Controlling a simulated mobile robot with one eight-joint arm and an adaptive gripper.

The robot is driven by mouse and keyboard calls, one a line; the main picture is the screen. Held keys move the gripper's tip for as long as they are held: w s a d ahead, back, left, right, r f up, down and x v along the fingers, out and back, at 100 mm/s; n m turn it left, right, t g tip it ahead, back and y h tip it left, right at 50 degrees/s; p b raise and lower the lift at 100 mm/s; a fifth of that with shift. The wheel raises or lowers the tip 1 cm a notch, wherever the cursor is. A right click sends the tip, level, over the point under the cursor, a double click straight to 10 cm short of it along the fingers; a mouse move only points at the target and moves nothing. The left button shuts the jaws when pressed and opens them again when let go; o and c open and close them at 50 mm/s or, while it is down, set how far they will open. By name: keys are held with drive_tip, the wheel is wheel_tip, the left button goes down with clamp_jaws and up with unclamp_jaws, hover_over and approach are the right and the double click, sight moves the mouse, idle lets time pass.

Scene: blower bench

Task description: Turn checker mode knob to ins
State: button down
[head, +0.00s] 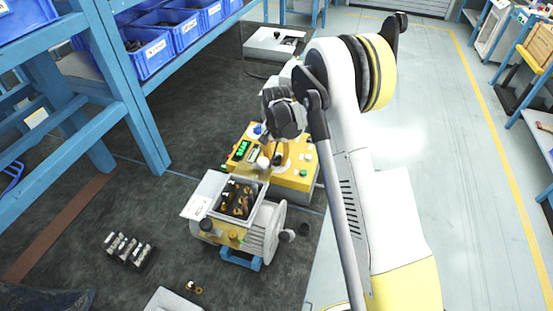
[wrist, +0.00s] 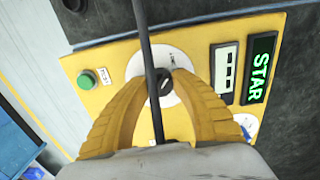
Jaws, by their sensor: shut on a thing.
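The yellow checker (head: 297,183) stands on the dark bench mat in the head view, and its panel (wrist: 110,118) fills much of the wrist view. The dark mode knob (wrist: 165,86) sits in the middle of a white round dial (wrist: 176,60). My gripper (wrist: 163,76) has its two yellow fingers on either side of the knob and is shut on it. In the head view my gripper (head: 277,160) is over the checker, and the knob is hidden there. The dial lettering is too small to read. A green display (wrist: 261,68) shows "STAR".
A green button (wrist: 87,80) sits left of the dial. A dark cable or rod crosses the wrist view. A motor (head: 262,232) with an open terminal box (head: 264,205) stands close in front of the checker. Blue bins (head: 150,52) are on the left shelf.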

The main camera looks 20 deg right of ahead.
sight(277, 157)
drive_tip(key=m+b, duration=0.2)
drive_tip(key=m, duration=0.2)
drive_tip(key=shift+f, duration=0.1)
drive_tip(key=m+b, duration=0.1)
drive_tip(key=m, duration=0.4)
drive_tip(key=shift+m+b, duration=0.3)
drive_tip(key=shift+b, duration=0.1)
idle(0.3)
drive_tip(key=c, duration=1)
unclamp_jaws()
wheel_tip(277, 157, up, 12)
drive_tip(key=shift+r, duration=0.15)
